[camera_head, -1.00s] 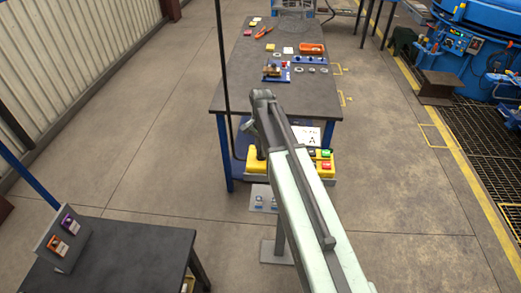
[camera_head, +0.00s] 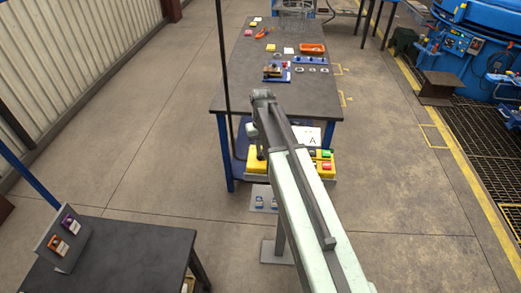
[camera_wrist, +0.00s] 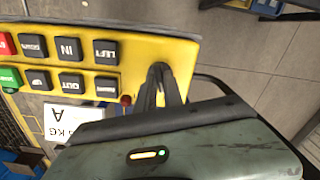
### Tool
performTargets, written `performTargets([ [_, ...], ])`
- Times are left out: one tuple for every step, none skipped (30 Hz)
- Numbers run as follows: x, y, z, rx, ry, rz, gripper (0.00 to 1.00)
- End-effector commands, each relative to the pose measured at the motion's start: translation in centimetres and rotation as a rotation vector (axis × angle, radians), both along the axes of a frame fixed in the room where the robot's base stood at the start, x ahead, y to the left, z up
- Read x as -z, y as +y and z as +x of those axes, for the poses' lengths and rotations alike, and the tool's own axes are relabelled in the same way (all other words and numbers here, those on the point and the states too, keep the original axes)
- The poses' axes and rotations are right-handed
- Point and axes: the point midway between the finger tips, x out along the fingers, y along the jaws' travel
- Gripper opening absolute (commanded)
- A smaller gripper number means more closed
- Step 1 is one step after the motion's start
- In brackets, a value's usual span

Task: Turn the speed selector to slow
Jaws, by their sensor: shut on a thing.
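The yellow control box (camera_wrist: 130,60) fills the upper left of the wrist view and sits at the near end of the bench in the head view (camera_head: 261,162). My gripper (camera_wrist: 160,78) points down onto the box's plain end, beside the LEFT button. Its fingers are closed together on a small part there, seemingly the speed selector, which they hide. Its pointer and markings cannot be read. In the head view my gripper (camera_head: 261,150) is mostly hidden by my arm.
Black buttons (camera_wrist: 69,48) marked LEFT, IN, DOWN and OUT lie beside my gripper, with a green button (camera_wrist: 9,79) farther left. A small red-tipped stub (camera_wrist: 125,100) is close to the fingers. A white card (camera_wrist: 70,121) marked A lies beside the box.

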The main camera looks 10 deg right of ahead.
Motion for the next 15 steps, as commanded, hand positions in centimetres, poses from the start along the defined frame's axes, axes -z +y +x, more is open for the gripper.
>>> performTargets([
  [-0.04,0.09,0.24,-0.029,-0.007,0.002,0.00],
  [-0.04,0.09,0.24,-0.046,-0.007,0.002,0.00],
  [-0.04,0.08,0.24,-0.068,-0.007,0.002,0.00],
  [-0.04,0.07,0.24,-0.082,-0.007,0.001,0.00],
  [-0.04,0.06,0.24,-0.097,-0.007,0.001,0.00],
  [-0.04,0.06,0.24,-0.113,-0.007,0.001,0.00],
  [-0.04,0.05,0.24,-0.125,-0.007,0.001,0.00],
  [-0.04,0.04,0.24,-0.135,-0.007,0.001,0.00],
  [-0.04,0.03,0.24,-0.147,-0.007,0.001,0.00],
  [-0.04,0.02,0.24,-0.155,-0.007,0.001,0.00],
  [-0.04,0.02,0.24,-0.162,-0.007,0.001,0.00],
  [-0.04,0.01,0.24,-0.169,-0.007,0.001,0.00],
  [-0.04,0.00,0.24,-0.174,-0.007,0.000,0.00],
  [-0.04,0.00,0.24,-0.179,-0.007,0.000,0.00],
  [-0.04,-0.01,0.24,-0.183,-0.007,0.000,0.00],
])
